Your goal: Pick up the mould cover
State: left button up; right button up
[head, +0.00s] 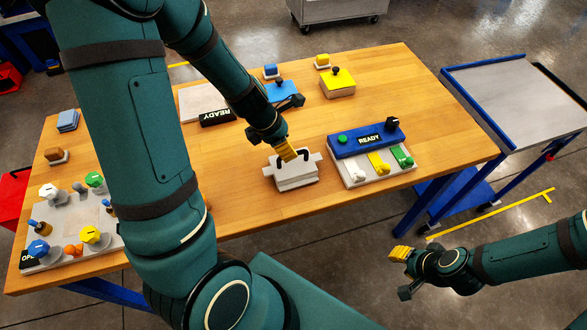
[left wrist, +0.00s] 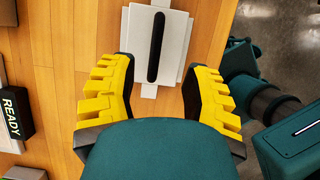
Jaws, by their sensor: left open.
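The mould cover, taken to be the pale grey-white block (head: 296,177) with a black bar handle, sits on the wooden table near its front edge. It also shows at the top of the left wrist view (left wrist: 173,30), its black handle (left wrist: 156,48) running lengthwise. My left gripper (head: 290,152) is just above the block in the head view. In the left wrist view the yellow fingers (left wrist: 157,92) are spread apart and empty, with the handle lined up between and beyond them. My right gripper (head: 401,270) is off the table at lower right; its opening is unclear.
A blue READY panel (head: 365,140) with white, yellow and green pieces stands close right of the block. A yellow block (head: 338,84) and blue block (head: 281,91) with black knobs stand behind. A tray of coloured pieces (head: 75,215) is at left. A metal cart (head: 515,85) stands right.

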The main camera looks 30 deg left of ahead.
aim_at(293, 162)
pick_arm(q)
jog(key=b+x, duration=0.1)
jog(key=x, duration=0.1)
jog(key=b+x, duration=0.1)
jog(key=x, duration=0.1)
jog(key=b+x, duration=0.1)
jog(key=x, duration=0.1)
jog(key=shift+w+a+f, duration=0.2)
jog(key=shift+a+f, duration=0.05)
jog(key=shift+f, duration=0.05)
jog(key=shift+r, duration=0.1)
grip_shut()
